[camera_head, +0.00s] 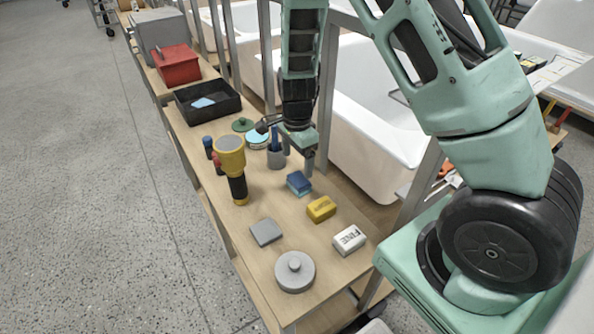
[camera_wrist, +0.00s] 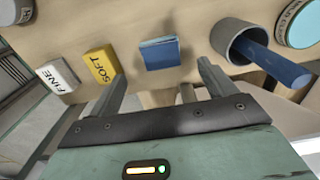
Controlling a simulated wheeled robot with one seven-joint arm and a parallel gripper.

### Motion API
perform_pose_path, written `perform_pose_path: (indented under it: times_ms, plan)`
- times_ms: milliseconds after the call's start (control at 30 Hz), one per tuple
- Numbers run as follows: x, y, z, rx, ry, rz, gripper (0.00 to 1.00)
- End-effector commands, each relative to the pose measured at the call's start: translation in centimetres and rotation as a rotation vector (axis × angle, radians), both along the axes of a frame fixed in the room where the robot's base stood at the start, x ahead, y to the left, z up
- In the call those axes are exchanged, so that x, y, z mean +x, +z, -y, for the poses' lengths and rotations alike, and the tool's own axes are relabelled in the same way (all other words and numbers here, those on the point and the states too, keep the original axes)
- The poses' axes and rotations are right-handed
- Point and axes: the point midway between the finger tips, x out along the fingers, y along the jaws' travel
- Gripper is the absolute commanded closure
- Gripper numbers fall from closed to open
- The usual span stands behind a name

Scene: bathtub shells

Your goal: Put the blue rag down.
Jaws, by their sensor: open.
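The blue rag (camera_head: 299,183) is a small folded block lying on the wooden bench (camera_head: 212,182). In the wrist view the rag (camera_wrist: 159,53) shows just beyond and between my fingertips, with clear gaps to either side. My gripper (camera_head: 298,160) points down above and behind the rag in the head view. In the wrist view my gripper (camera_wrist: 161,72) has its two fingers well apart with nothing held between them.
A yellow SOFT block (camera_head: 321,209) and a white FINE block (camera_head: 349,240) lie nearer. A grey cup (camera_head: 276,158) with a blue handle stands close behind the rag. A yellow-and-black torch (camera_head: 232,170) stands left. White bathtub shells (camera_head: 370,125) are at right.

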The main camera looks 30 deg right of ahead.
Motion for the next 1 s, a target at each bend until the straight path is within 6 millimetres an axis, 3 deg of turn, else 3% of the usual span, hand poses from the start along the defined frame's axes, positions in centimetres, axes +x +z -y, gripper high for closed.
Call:
perform_pose_path:
  times_ms: [100,300,367,467,567,700,833,1000]
  plan:
    - [0.1,2.0,0.0,0.0,0.001,0.003,0.17]
    - [-0.1,3.6,-0.5,0.007,0.024,0.001,0.17]
    - [-0.5,4.2,-1.6,0.022,0.077,0.001,0.17]
    - [-2.1,6.1,-5.1,0.066,0.265,0.003,0.17]
    - [-5.0,8.8,-9.7,0.117,0.558,0.015,0.17]
    - [-10.5,12.7,-15.1,0.157,1.028,0.043,0.17]
    - [-16.1,15.5,-18.1,0.149,1.467,0.067,0.17]
    - [-22.2,17.5,-19.3,0.091,1.939,0.074,0.17]
